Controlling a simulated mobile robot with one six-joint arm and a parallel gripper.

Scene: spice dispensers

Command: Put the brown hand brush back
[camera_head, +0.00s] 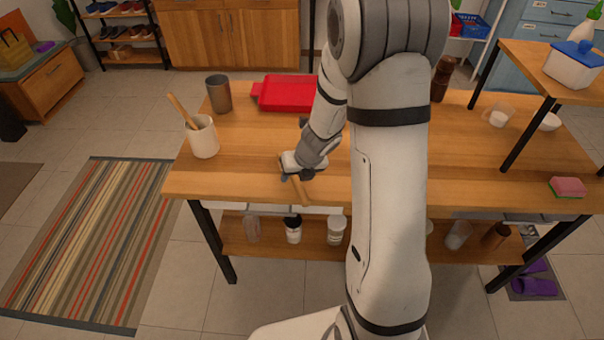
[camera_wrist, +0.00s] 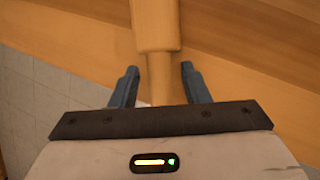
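The brown hand brush shows as a light wooden piece (camera_head: 302,193) at the front edge of the worktable, below my gripper. In the wrist view its wooden handle (camera_wrist: 157,45) runs from the top edge down between my fingers, wide above and narrower below. Its bristles cannot be made out. My gripper (camera_head: 297,176) is low over the table's front part, pointing down. In the wrist view my gripper (camera_wrist: 160,82) is open, one finger on each side of the handle, with a gap showing on both sides.
On the table (camera_head: 240,170) stand a white cup (camera_head: 204,138) holding a wooden stick, a grey cup (camera_head: 218,94), a red tray-like object (camera_head: 288,93) and a dark brown mill (camera_head: 441,79). A raised wooden shelf (camera_head: 550,68) and a pink sponge (camera_head: 567,186) are right. Jars stand below.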

